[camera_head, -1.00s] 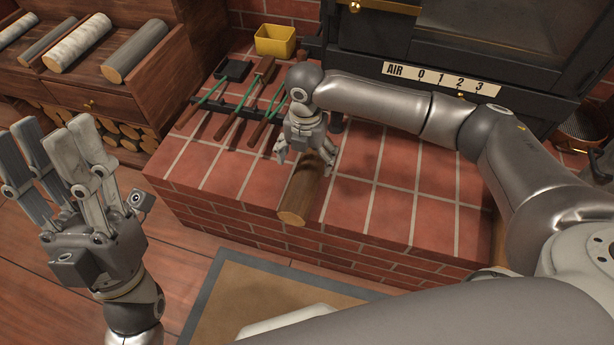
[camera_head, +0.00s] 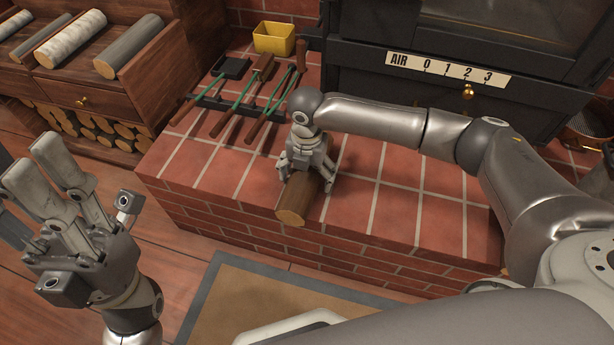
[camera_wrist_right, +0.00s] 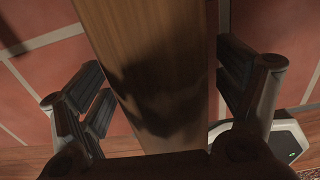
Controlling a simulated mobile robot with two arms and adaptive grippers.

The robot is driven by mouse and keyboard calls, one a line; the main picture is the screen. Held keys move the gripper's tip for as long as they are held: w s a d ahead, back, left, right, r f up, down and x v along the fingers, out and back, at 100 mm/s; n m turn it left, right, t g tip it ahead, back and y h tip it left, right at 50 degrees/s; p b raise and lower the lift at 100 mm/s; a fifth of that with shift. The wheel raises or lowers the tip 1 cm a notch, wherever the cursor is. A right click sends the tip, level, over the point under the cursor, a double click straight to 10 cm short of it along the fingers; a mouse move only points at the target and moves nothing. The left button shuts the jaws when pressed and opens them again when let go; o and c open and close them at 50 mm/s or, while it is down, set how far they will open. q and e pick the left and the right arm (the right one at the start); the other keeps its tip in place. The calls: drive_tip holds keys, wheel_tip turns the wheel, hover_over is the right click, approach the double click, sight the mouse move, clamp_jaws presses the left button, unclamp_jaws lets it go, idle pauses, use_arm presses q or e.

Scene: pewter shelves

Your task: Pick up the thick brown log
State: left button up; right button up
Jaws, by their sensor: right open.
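The thick brown log (camera_head: 300,202) lies on the red tiled hearth, its pale cut end towards me. My right gripper (camera_head: 304,172) is low over the log's far part, its fingers pointing down on both sides. In the right wrist view the log (camera_wrist_right: 150,60) runs between the open fingers (camera_wrist_right: 160,95), with a gap showing on each side. My left gripper (camera_head: 60,195) is raised at the left of the head view, fingers spread and open, with nothing in it.
The tiled hearth (camera_head: 400,215) is clear to the right of the log. Green and brown fire tools (camera_head: 240,105) lie on a rack behind it, near a yellow bucket (camera_head: 274,36). A black stove (camera_head: 440,70) stands behind. Other logs (camera_head: 75,40) lie on the wooden shelf at left.

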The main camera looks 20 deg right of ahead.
drive_tip(key=shift+r, duration=0.1)
drive_tip(key=shift+c, duration=0.4)
drive_tip(key=shift+c, duration=1.3)
drive_tip(key=c, duration=1.2)
drive_tip(key=shift+c, duration=0.4)
drive_tip(key=shift+r, duration=0.1)
